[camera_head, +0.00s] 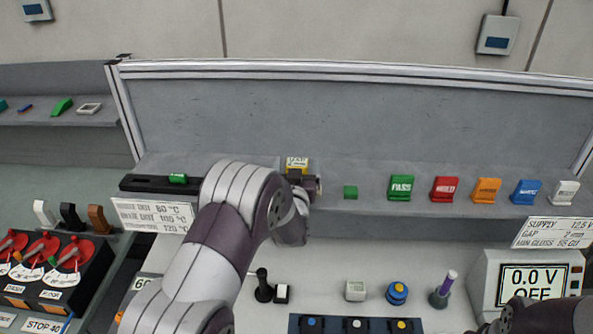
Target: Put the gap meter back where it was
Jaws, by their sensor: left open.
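A small yellow block with a dark-lettered label, which looks like the gap meter (297,163), is on the grey shelf at the back, near the middle. My left gripper (306,182) is right in front of it and partly covers its lower part. The jaws are open. They are small and mostly hidden by my wrist, so I cannot tell whether they touch the yellow block. Part of my right arm shows at the bottom right corner; its gripper is out of the picture.
A black rail with a green piece (178,178) lies left on the shelf. Below are a white switch (355,291), a blue-and-yellow knob (397,293) and a voltage display (533,281).

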